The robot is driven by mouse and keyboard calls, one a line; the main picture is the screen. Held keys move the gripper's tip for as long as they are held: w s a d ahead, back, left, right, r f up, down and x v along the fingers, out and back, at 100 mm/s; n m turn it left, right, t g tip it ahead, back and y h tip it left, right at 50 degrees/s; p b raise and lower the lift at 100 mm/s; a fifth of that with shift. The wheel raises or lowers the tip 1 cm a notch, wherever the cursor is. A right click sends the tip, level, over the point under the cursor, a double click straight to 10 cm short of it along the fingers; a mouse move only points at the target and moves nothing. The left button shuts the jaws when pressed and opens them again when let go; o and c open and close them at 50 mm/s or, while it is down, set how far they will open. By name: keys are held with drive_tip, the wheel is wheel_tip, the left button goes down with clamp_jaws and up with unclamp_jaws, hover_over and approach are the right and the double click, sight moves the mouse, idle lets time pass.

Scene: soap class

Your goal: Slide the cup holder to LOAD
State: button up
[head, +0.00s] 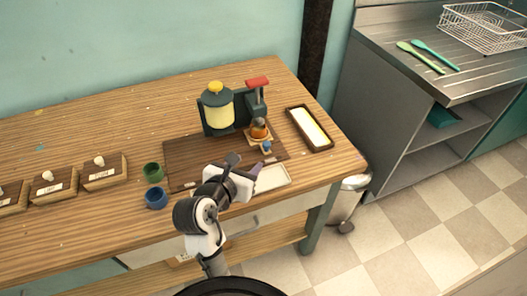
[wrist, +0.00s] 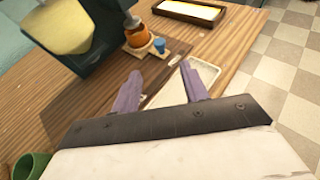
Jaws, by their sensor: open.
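The cup holder (head: 257,139) is a small light-wood piece at the front of the dark green press (head: 230,115), carrying an orange-brown round cup or item (head: 259,128). A small blue knob (head: 266,146) stands at its front. In the wrist view the holder (wrist: 150,53), the orange item (wrist: 137,36) and the blue knob (wrist: 158,45) show near the top, beyond my fingers. My gripper (wrist: 160,72) is open and empty, with its purple fingers apart and short of the knob. In the head view my gripper (head: 258,168) is just in front of the holder. No LOAD mark is legible.
A dark tray with a pale yellow inside (head: 309,128) lies right of the press. A cream tray (head: 272,179) lies at the table's front edge. Green (head: 153,172) and blue (head: 156,198) cups stand left of my arm.

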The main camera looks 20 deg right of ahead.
sight(265, 146)
drive_tip(key=shift+w+d+f+b, duration=0.4)
drive_tip(key=shift+f+b, duration=0.15)
drive_tip(key=shift+b, duration=0.5)
drive_tip(key=x, duration=0.3)
drive_tip(key=p+x, duration=0.1)
drive_tip(key=x, duration=0.6)
drive_tip(key=shift+w+d+r, duration=0.15)
drive_tip(key=shift+w+d, duration=0.15)
drive_tip(key=shift+w, duration=0.1)
drive_tip(key=shift+c, duration=0.2)
clamp_jaws()
